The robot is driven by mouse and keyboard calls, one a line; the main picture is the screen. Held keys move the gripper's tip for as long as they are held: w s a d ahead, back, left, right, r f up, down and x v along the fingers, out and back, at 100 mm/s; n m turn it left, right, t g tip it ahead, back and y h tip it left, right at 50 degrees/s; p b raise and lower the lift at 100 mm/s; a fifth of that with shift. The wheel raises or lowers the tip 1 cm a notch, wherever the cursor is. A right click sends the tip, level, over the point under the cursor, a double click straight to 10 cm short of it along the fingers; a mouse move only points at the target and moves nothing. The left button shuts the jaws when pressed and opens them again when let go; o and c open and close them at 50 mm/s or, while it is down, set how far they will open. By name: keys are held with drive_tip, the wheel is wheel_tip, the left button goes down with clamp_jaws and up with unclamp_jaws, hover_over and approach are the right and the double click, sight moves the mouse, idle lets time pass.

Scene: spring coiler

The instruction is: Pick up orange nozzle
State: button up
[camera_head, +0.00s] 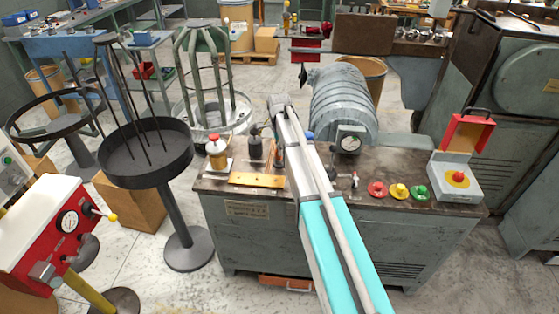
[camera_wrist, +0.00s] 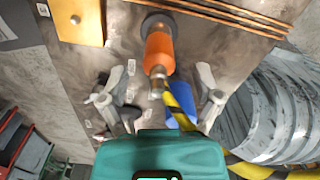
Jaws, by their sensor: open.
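The orange nozzle (camera_wrist: 160,52) shows in the upper middle of the wrist view, with a dark round base at its top end and a metal tip pointing down the picture. My gripper (camera_wrist: 160,95) is open, one finger to the left and one to the right of the nozzle's line. Its metal tip lies between the fingers, and neither finger visibly touches it. The orange body lies beyond the fingertips. In the head view my arm covers the spot, and I cannot make out the nozzle there.
A yellow-black striped hose (camera_wrist: 183,100) and a blue piece lie close to the right finger. A ribbed grey housing (camera_wrist: 280,110) stands right. A yellow plate (camera_head: 257,180) and a red-capped bottle (camera_head: 216,148) are left on the bench. Coloured buttons (camera_head: 399,191) sit at the front right.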

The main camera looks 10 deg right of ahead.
drive_tip(key=shift+s+f+b, duration=0.1)
drive_tip(key=shift+f+b, duration=1.7)
drive_tip(key=shift+f, duration=0.25)
clamp_jaws()
